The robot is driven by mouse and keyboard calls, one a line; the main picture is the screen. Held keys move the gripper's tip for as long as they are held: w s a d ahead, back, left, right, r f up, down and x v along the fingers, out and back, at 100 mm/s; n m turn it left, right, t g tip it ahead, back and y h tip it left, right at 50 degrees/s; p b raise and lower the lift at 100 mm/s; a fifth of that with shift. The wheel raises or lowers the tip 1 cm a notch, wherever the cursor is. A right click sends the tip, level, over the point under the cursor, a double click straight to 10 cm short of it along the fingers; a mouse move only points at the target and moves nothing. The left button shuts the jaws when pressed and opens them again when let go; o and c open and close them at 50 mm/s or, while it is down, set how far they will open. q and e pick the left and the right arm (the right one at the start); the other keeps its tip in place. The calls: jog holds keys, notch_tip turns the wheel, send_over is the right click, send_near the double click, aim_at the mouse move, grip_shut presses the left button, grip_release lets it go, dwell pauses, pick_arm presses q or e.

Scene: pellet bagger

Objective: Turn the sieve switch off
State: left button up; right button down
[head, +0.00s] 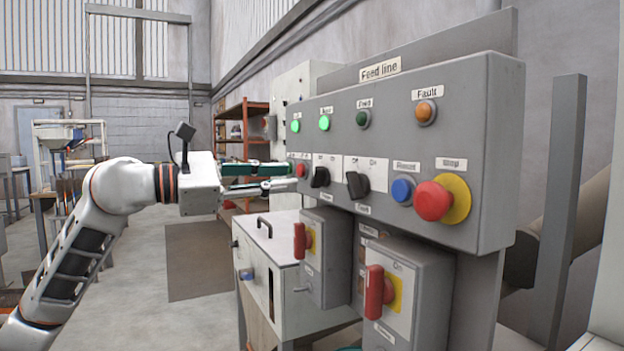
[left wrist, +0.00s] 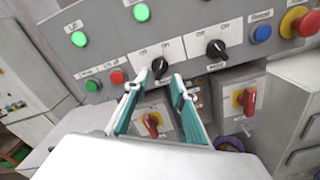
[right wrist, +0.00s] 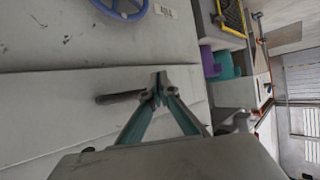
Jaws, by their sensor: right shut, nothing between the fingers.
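The grey Feed line panel (head: 470,100) carries two black rotary switches with white Off/On plates. The left black switch (head: 320,177) also shows in the left wrist view (left wrist: 159,67). The right black switch (head: 357,185) is beside it (left wrist: 215,48). Their small name labels are too blurred to tell which is the sieve's. My left gripper (head: 288,177) is at the panel's left part, fingers apart and empty. In the left wrist view its fingertips (left wrist: 156,84) stand either side of the left switch, just short of it. My right gripper (right wrist: 158,86) is shut and empty, away from the panel.
A red button (head: 300,170) is close to my left fingers. A blue Reset button (head: 402,191) and red stop button (head: 434,201) are to the right. Two red-handled isolators (head: 302,240) (head: 376,292) hang below. A blue handwheel (right wrist: 120,8) is near my right gripper.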

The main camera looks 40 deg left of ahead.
aim_at(313, 176)
pick_arm(q)
jog(key=shift+x, duration=3.1)
jog(key=shift+f, duration=0.1)
grip_shut()
